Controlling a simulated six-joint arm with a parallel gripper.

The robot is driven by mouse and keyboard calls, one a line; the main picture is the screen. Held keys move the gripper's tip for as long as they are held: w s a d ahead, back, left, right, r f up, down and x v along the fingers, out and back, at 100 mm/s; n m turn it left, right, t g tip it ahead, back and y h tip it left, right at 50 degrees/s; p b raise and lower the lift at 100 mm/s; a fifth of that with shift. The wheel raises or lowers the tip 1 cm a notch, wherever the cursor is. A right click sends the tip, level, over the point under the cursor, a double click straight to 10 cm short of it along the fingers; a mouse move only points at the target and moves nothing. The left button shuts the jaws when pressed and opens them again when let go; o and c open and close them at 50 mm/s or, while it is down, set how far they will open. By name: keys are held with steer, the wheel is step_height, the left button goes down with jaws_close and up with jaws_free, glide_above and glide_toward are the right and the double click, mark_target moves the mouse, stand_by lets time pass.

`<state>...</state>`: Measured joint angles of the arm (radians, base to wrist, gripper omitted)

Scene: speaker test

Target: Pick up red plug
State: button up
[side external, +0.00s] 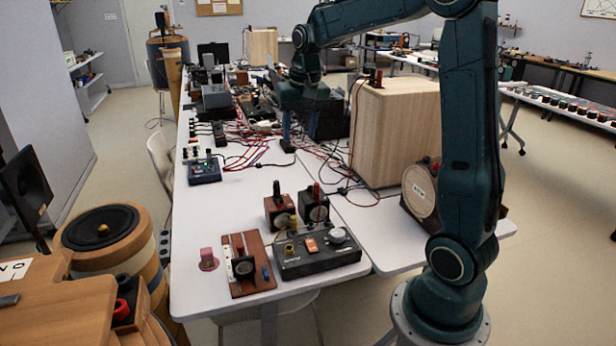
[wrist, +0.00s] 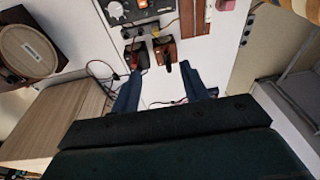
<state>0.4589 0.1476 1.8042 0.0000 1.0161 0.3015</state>
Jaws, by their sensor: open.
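A red plug (side external: 316,190) stands upright in a small dark box (side external: 314,213) near the front of the white table. It also shows small and unclear in the wrist view (wrist: 134,63), near the left fingertip. A black plug (side external: 277,187) stands in the reddish-brown box (side external: 278,213) beside it; the wrist view shows it (wrist: 168,66) between the fingers. My gripper (side external: 288,146) is open and empty, above the table and behind both boxes in the side view. In the wrist view its two blue fingers (wrist: 160,72) are spread apart; they seem clear of the plugs.
A grey control box (side external: 318,254) and wooden switch board (side external: 248,265) lie in front of the plug boxes. A large wooden box (side external: 395,130) and round speaker (side external: 419,190) stand to the right. Cables (side external: 262,150) lie behind. Some bare table (side external: 215,215) lies to the left.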

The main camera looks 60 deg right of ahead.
steer(key=w+d+f+m+g, duration=0.1)
steer(key=w+d+f+m, duration=0.2)
steer(key=d+f, duration=0.45)
steer(key=m, duration=0.2)
glide_above(317, 184)
step_height(317, 184, down, 4)
steer(key=shift+g+y, duration=0.4)
steer(key=shift+w+f, duration=0.1)
steer(key=shift+f, duration=4.4)
steer(key=shift+a+f, duration=0.15)
steer(key=shift+f, duration=2.4)
jaws_close()
